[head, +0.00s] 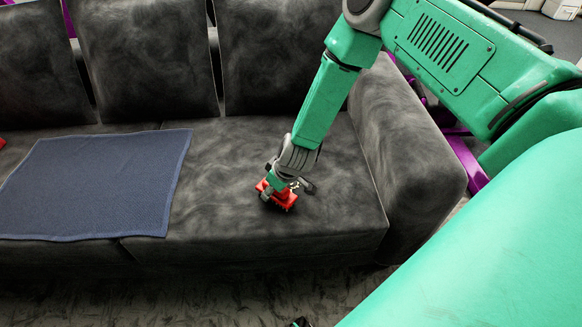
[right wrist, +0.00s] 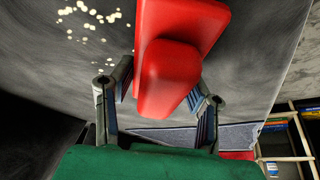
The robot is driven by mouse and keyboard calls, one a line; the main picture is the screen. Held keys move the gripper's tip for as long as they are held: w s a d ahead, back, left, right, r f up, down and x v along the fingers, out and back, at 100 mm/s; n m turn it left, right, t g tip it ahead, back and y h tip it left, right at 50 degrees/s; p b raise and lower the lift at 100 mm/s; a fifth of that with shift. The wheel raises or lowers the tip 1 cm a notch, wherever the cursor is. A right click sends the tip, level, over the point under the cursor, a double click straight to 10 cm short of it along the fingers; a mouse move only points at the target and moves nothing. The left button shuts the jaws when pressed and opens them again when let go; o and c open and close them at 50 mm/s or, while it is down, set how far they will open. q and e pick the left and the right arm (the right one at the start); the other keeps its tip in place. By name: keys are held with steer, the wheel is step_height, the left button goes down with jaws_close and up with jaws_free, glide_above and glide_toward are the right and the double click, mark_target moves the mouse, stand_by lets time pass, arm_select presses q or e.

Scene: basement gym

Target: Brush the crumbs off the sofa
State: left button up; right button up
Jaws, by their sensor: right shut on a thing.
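The dark grey sofa (head: 235,150) fills most of the head view, with back cushions and a right armrest. My right gripper (head: 280,188) points down over the right seat cushion, shut on a red brush (head: 283,200). In the right wrist view the red brush (right wrist: 168,75) sits between the two fingers, low over the grey upholstery. Several pale crumbs (right wrist: 92,20) lie on the upholstery at the top left of that view, apart from the brush. I cannot make the crumbs out in the head view.
A blue cloth (head: 100,185) lies flat on the sofa seat to the left of the brush. A red thing shows at the left edge. The armrest (head: 410,150) rises on the right. A shelf (right wrist: 290,140) stands in the right wrist view. The seat front is clear.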

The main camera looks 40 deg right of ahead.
steer(key=r, duration=0.1)
steer(key=r+p, duration=0.2)
steer(key=shift+w+d+r, duration=0.2)
steer(key=shift+w+d, duration=0.05)
steer(key=shift+d, duration=0.15)
steer(key=r+p, duration=0.1)
steer(key=a+r+p, duration=0.1)
steer(key=shift+r, duration=0.35)
steer(key=shift+a+r+p, duration=0.15)
steer(key=shift+r+p, duration=0.45)
steer(key=shift+r, duration=0.25)
arm_select(q)
step_height(320, 180, up, 6)
steer(key=d, duration=0.1)
steer(key=shift+r, duration=0.2)
arm_select(e)
steer(key=shift+d, duration=0.5)
